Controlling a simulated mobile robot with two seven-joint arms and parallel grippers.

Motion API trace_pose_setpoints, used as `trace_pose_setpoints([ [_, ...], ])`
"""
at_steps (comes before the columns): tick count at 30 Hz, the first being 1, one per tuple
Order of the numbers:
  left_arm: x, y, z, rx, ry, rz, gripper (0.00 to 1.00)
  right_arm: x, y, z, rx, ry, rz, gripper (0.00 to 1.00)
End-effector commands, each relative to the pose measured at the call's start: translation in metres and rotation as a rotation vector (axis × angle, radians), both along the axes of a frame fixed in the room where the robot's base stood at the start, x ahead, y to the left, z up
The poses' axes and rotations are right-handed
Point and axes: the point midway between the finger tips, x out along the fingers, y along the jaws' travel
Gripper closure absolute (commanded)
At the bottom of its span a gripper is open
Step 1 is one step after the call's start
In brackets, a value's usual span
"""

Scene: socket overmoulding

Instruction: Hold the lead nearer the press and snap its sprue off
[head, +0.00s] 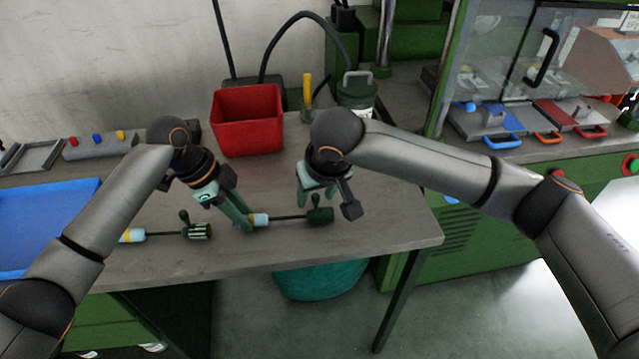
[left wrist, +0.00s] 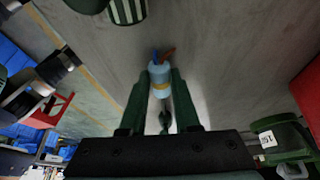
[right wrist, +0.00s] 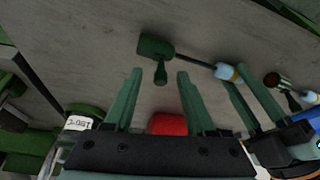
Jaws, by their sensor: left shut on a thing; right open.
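The lead nearer the press lies on the table with a dark green moulded socket (head: 322,215) at its right end. Its sprue, a knobbed stub (right wrist: 160,74), sticks out from the socket. A black cable runs left to a light-blue end piece with a yellow band (left wrist: 160,78). My left gripper (head: 249,226) is shut on that end piece, which sits between its fingers. My right gripper (head: 316,198) is open above the socket. In the right wrist view its fingers (right wrist: 159,74) stand either side of the sprue, with visible gaps.
A second lead with a striped green socket (head: 197,231) lies to the left. A red bin (head: 247,120) stands behind, beside a green canister (head: 357,97). A blue tray (head: 45,222) is at the left, the press (head: 500,120) at the right. The table's front edge is close.

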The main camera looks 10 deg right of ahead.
Motion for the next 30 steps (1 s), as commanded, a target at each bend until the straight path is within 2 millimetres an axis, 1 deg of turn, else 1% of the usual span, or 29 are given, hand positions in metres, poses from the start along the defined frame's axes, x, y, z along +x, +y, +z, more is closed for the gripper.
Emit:
trace_pose_setpoints([
  [4, 0.0001, -0.0001, 0.0004, -0.001, 0.0, 0.0, 1.0, 0.0031, 0.0005, -0.0078, -0.001, 0.0, 0.001, 0.44],
  [12, 0.0001, -0.0001, 0.0003, -0.001, -0.001, 0.0, 1.0, 0.0035, 0.0008, -0.0089, 0.0, -0.001, 0.001, 0.44],
  [14, 0.0001, -0.0001, 0.0003, -0.001, 0.0, 0.0, 1.0, 0.0034, 0.0008, -0.0088, 0.0, -0.001, 0.001, 0.5],
  [27, 0.0001, -0.0001, 0.0003, 0.0, -0.001, 0.0, 1.0, 0.0035, 0.0008, -0.0084, 0.0, -0.001, 0.001, 1.0],
  [30, 0.0001, 0.0, 0.0002, 0.0, 0.0, 0.0, 1.0, 0.0035, 0.0007, -0.0084, 0.0, -0.001, 0.001, 1.0],
])
